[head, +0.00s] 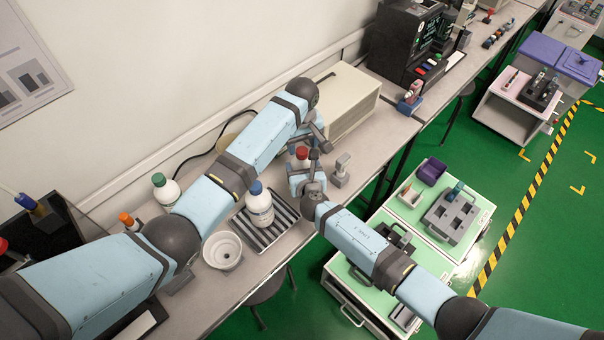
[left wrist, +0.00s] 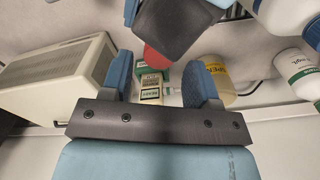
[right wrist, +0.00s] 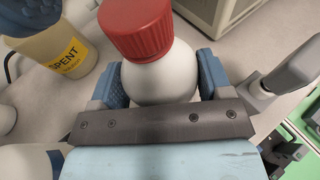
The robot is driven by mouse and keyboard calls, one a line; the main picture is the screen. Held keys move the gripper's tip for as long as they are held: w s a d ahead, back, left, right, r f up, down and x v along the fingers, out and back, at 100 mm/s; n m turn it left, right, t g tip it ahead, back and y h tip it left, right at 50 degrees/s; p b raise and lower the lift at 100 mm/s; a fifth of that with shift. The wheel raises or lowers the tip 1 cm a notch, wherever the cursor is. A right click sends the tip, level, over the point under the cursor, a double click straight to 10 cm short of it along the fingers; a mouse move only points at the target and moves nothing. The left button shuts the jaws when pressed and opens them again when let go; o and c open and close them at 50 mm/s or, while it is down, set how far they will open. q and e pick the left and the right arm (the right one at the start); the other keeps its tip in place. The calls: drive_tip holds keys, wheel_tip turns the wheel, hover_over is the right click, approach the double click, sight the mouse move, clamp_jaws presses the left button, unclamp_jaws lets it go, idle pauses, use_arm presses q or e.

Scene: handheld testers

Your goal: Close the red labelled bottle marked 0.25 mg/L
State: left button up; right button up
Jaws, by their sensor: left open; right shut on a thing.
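A white bottle (right wrist: 162,78) with a red screw cap (right wrist: 138,25) stands between the fingers of my right gripper (right wrist: 158,80), which is shut on its body. The cap sits on the bottle's neck; I cannot tell how tight it is. Its label is hidden. In the head view the red cap (head: 301,152) shows between my two grippers, with my right gripper (head: 305,178) around the bottle. My left gripper (head: 313,140) is open and empty close to the cap. In the left wrist view the red cap (left wrist: 155,58) is partly hidden by a dark gripper part.
A blue-capped bottle (head: 259,205) stands on a ribbed tray (head: 280,222), and a green-capped bottle (head: 165,190) stands behind. A grey stand (head: 341,168) and a beige box (head: 345,100) are close by.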

use_arm(q)
drive_tip(key=shift+f, duration=1.25)
drive_tip(key=c, duration=0.9)
drive_tip(key=m, duration=0.6)
drive_tip(key=shift+m, duration=0.3)
drive_tip(key=shift+c, duration=0.2)
drive_tip(key=o, duration=1)
drive_tip(key=shift+r, duration=0.1)
